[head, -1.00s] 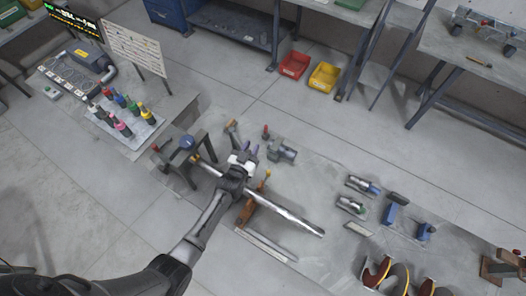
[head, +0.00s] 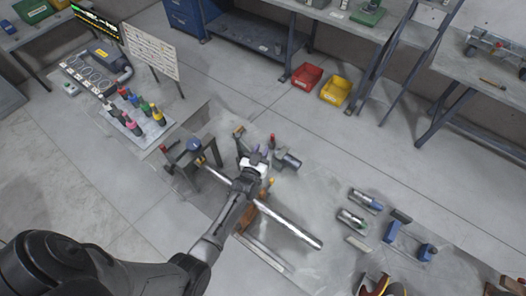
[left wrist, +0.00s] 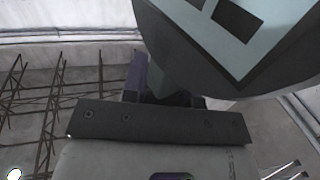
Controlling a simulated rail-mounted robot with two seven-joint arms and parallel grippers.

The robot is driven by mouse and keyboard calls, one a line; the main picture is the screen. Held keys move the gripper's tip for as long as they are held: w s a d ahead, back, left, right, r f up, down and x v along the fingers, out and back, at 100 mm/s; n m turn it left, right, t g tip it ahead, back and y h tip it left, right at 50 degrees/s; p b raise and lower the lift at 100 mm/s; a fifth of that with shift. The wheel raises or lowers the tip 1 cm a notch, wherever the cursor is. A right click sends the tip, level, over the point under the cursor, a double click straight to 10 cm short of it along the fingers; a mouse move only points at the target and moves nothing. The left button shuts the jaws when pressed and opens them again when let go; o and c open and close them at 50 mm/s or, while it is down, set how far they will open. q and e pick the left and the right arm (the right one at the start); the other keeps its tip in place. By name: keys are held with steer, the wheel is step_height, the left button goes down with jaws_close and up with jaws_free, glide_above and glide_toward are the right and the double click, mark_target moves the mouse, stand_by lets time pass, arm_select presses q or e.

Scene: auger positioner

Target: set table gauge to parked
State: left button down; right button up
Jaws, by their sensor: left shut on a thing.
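In the left wrist view, a purple finger (left wrist: 137,76) stands against a large dark rounded part (left wrist: 215,45) with a pale face and dark rectangles. That part hides most of the fingertips. I cannot tell which piece is the table gauge or read its setting. My right gripper is not in view.
A frame with a blue knob (head: 194,145) stands left of the gripper and a red-topped post (head: 273,139) just behind it. Coloured bottles on a tray (head: 124,126) stand at the left. Blue-and-grey parts (head: 394,231) lie at the right. Red (head: 306,76) and yellow bins (head: 335,91) are behind.

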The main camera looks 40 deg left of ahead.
arm_select(q)
steer(key=shift+s+a+f, duration=0.1)
steer(key=shift+a, duration=0.2)
stand_by(0.6)
steer(key=c, duration=1.2)
jaws_free()
steer(key=shift+a, duration=0.1)
steer(key=o, duration=0.3)
steer(key=p+v, duration=0.6)
steer(key=v, duration=0.7)
steer(key=shift+s, duration=0.35)
steer(key=shift+c, duration=0.4)
